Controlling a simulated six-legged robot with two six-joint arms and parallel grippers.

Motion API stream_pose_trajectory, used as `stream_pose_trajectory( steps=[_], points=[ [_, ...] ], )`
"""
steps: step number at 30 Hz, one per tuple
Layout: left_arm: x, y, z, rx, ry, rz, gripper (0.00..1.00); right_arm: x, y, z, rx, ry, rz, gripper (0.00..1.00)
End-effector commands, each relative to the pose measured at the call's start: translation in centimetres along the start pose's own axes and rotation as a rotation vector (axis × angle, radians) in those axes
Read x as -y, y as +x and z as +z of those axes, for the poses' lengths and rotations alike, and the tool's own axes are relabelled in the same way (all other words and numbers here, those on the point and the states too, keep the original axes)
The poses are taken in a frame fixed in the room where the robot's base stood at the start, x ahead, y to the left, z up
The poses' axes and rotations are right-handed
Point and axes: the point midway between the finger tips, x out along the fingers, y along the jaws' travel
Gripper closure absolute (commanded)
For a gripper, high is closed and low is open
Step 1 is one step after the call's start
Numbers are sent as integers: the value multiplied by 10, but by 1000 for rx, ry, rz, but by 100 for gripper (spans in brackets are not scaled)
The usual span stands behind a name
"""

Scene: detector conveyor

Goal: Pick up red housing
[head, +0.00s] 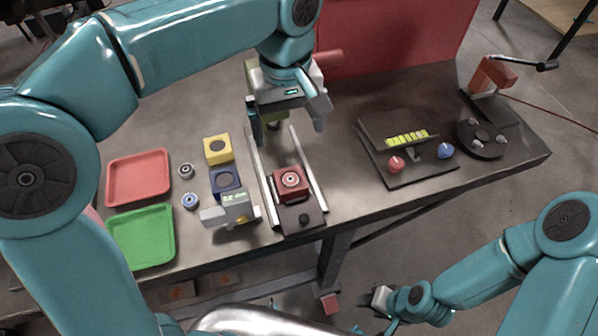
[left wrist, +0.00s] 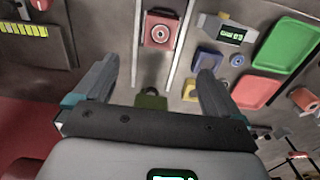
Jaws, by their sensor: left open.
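The red housing (head: 291,185), a square block with a pale ring in its top, sits between the conveyor's two silver rails (head: 314,170), near the front end. It also shows in the left wrist view (left wrist: 160,30), at the top centre. My left gripper (head: 288,122) is open above the back part of the conveyor, behind the housing and apart from it. Its spread fingers also show in the left wrist view (left wrist: 155,78), with no housing between them. My right gripper (head: 376,299) is low at the front, off the table, and its jaws are unclear.
A grey detector with a green display (head: 236,205) stands left of the conveyor. Yellow (head: 217,149) and blue (head: 225,180) housings lie behind it. Red (head: 139,177) and green (head: 141,237) trays are at left. A dark panel with knobs (head: 405,150) stands right.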

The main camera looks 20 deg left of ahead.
Motion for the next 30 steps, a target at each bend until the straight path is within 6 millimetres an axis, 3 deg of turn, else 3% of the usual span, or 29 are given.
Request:
stream_pose_trajectory(
  steps=[5,16,25,30],
  points=[
    [7,5,5,-3,-10,-4,2,-1,3,0,0,-1,0,52],
    [10,87,10,-1,-10,-6,2,-2,6,0,0,0,0,52],
    [6,115,7,-2,-9,-5,2,-1,4,0,0,0,0,52],
    [1,143,5,0,-9,-6,2,1,-2,0,0,0,0,52]
  ],
)
